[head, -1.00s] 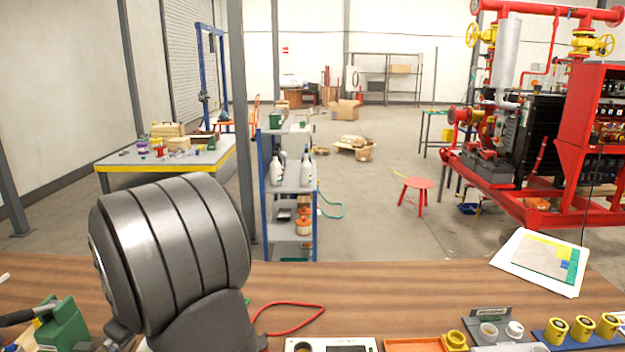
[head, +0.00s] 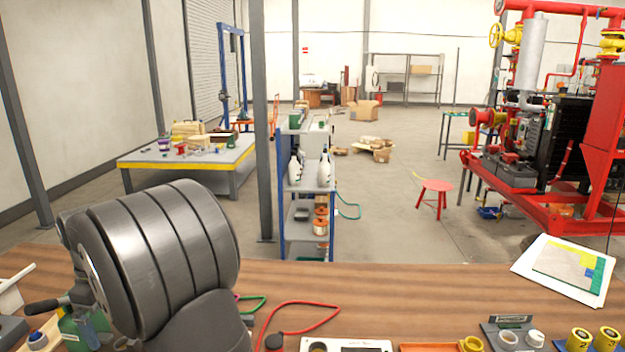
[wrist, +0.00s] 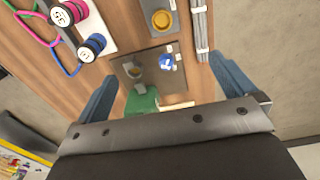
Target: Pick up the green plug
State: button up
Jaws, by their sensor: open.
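I cannot pick out the green plug for certain. A green cable (head: 252,302) shows on the wooden bench in the head view, partly behind my arm, and its end is hidden. A green object (wrist: 142,100) lies low between my fingers in the wrist view, partly covered by the gripper body. My gripper (wrist: 161,68) is open, with its two blue-grey fingers wide apart above the bench. Nothing is held between them. A dark tray (wrist: 128,72) with a small blue item (wrist: 167,62) lies below the fingers.
A red cable (head: 310,304) curves over the bench. A sheet with a coloured board (head: 567,270) lies at right.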

jog(key=shift+s+a+r, duration=0.1)
jog(key=shift+s+r, duration=0.1)
jog(key=shift+r, duration=0.15)
jog(key=c, duration=0.7)
jog(key=w+d+f+m, duration=0.2)
jog(key=w+d+m, duration=0.75)
jog(key=m, duration=0.55)
jog(key=w+d+f+m, duration=0.2)
jog(key=w+d+m, duration=0.7)
jog(key=m, duration=0.5)
jog(key=f, duration=0.7)
jog(key=w+f, duration=0.1)
jog(key=f, duration=0.3)
jog(key=shift+a+f, duration=0.15)
jog(key=shift+a, duration=0.2)
jog(key=shift+a+f, duration=0.2)
jog(key=shift+f, duration=2.7)
